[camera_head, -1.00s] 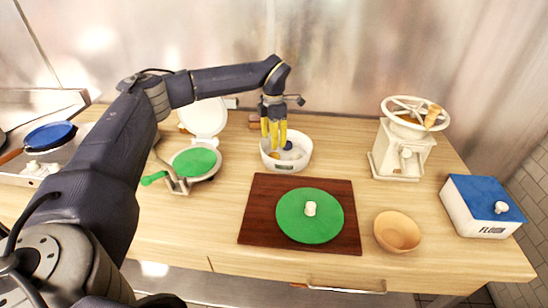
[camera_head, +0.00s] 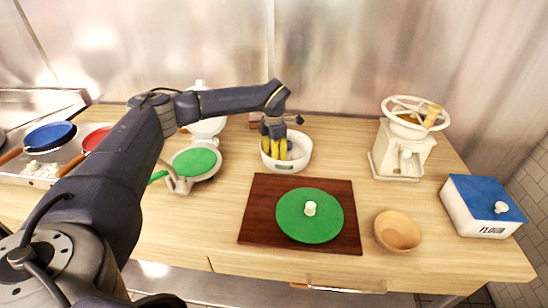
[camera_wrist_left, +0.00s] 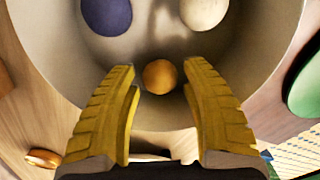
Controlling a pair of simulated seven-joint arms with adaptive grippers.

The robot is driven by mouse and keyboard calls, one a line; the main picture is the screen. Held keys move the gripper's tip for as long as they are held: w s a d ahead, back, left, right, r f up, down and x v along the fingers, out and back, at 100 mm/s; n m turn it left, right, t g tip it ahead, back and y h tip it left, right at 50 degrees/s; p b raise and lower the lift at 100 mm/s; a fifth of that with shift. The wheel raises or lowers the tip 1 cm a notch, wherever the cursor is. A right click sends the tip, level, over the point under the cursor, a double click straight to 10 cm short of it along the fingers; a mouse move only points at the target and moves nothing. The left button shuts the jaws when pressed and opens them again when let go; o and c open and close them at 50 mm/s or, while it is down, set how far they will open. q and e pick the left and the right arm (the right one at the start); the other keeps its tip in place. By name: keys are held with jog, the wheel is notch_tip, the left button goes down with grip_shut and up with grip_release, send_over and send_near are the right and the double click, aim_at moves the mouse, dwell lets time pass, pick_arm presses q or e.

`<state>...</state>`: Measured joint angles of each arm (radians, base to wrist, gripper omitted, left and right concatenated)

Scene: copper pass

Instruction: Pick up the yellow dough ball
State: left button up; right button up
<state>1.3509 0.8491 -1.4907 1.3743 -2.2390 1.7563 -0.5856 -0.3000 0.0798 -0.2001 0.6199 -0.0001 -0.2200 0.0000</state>
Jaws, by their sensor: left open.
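The yellow dough ball (camera_wrist_left: 159,76) lies in the white bowl (camera_wrist_left: 150,120), between my left gripper's two yellow fingertips in the left wrist view. Gaps show between the ball and both fingers. A dark blue ball (camera_wrist_left: 107,14) and a cream ball (camera_wrist_left: 204,10) lie farther up in the same bowl. In the head view my left gripper (camera_head: 274,150) points down into the white bowl (camera_head: 303,158), which hides the dough ball behind the fingers. My left gripper (camera_wrist_left: 160,84) is open and empty. My right gripper is not in view.
A brown board (camera_head: 258,206) with a green disc (camera_head: 310,225) lies in front of the bowl. A green press (camera_head: 195,162) stands to its left. A white grinder (camera_head: 403,150), wooden bowl (camera_head: 397,233) and flour box (camera_head: 480,207) stand to the right.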

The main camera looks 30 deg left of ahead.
pick_arm(q)
grip_shut()
dwell(0.3)
jog(key=shift+r, duration=0.1)
